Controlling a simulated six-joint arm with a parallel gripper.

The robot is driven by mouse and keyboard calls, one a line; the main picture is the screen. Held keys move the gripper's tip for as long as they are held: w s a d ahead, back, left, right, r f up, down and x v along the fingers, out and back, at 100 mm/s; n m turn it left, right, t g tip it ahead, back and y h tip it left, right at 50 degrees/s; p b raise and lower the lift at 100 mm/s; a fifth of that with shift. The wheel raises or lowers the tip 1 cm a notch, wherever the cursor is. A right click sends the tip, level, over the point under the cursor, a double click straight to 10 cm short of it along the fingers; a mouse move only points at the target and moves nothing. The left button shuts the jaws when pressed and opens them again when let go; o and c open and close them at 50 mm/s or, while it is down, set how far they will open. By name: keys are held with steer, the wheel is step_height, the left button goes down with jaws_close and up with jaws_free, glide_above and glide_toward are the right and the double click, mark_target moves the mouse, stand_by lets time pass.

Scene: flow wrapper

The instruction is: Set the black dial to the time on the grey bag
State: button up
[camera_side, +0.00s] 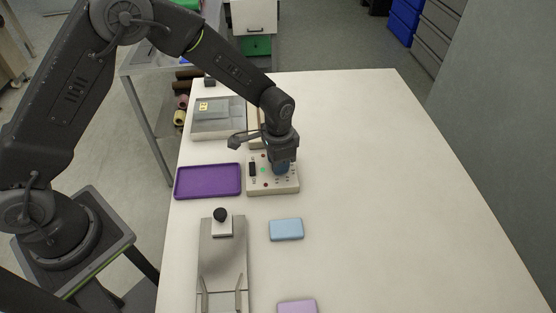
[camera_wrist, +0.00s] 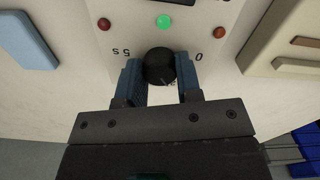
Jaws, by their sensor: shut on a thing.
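The black dial (camera_wrist: 159,62) sits on the cream control box (camera_side: 258,188). My gripper (camera_wrist: 159,76) points down over the box and is shut on the dial, a blue finger on each side. In the side view my gripper (camera_side: 281,168) covers the dial. Around the dial I see the marks "5 s" and "0"; another mark is partly hidden by the fingers. I cannot make out the dial's pointer. The grey bag (camera_side: 217,112) with a yellow label lies on a pale machine at the back left; its print is too small to read.
Lamps on the box are green (camera_wrist: 164,22), red (camera_wrist: 104,24) and orange-red (camera_wrist: 219,33). A purple tray (camera_side: 207,194) is left of the box. A blue block (camera_side: 286,229) and a metal plate (camera_side: 222,268) with a black knob (camera_side: 220,214) lie in front. The table's right side is clear.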

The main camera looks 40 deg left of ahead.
steer(key=shift+m, duration=1.2)
steer(key=o, duration=0.9)
steer(key=shift+o, duration=0.2)
step_height(320, 180, up, 14)
